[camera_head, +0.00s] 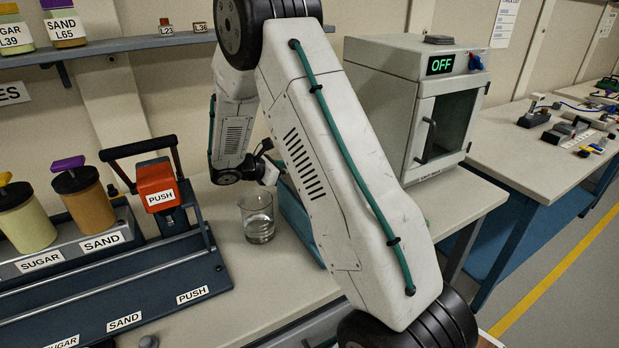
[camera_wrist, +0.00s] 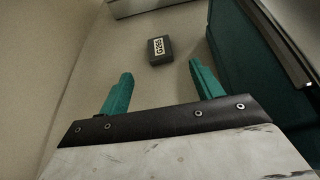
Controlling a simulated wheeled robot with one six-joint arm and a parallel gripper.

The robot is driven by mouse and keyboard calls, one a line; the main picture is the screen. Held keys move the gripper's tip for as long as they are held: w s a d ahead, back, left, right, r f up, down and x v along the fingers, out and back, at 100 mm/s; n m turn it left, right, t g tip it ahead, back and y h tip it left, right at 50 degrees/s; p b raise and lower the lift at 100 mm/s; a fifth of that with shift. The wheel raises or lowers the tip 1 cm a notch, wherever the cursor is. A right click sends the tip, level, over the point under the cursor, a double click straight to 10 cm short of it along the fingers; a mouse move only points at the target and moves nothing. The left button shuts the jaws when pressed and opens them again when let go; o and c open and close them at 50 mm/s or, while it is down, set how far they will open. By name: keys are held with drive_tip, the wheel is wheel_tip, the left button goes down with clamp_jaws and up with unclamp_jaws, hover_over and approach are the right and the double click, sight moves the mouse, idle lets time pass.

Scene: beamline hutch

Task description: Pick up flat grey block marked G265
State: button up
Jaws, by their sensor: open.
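A small flat dark grey block (camera_wrist: 160,50) lies on the pale bench surface in the wrist view. It bears a white label turned away from upright, too small to read surely. My gripper (camera_wrist: 160,72) is open, its two teal fingers apart with nothing between them. The block lies beyond the fingertips, roughly in line with the gap and apart from both fingers. In the head view my arm hides most of the gripper, and I cannot make out this block there.
A teal-sided container (camera_wrist: 245,70) stands close on the right in the wrist view. In the head view, a glass beaker (camera_head: 258,217), a dispenser with an orange push head (camera_head: 157,184) and an oven marked OFF (camera_head: 385,75) share the bench. A flat grey item (camera_head: 439,39) lies on the oven.

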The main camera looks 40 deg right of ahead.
drive_tip(key=shift+d+f, duration=0.2)
drive_tip(key=shift+f, duration=0.1)
drive_tip(key=x, duration=0.7)
drive_tip(key=shift+d+f, duration=0.1)
drive_tip(key=shift+f, duration=0.1)
drive_tip(key=c, duration=1.1)
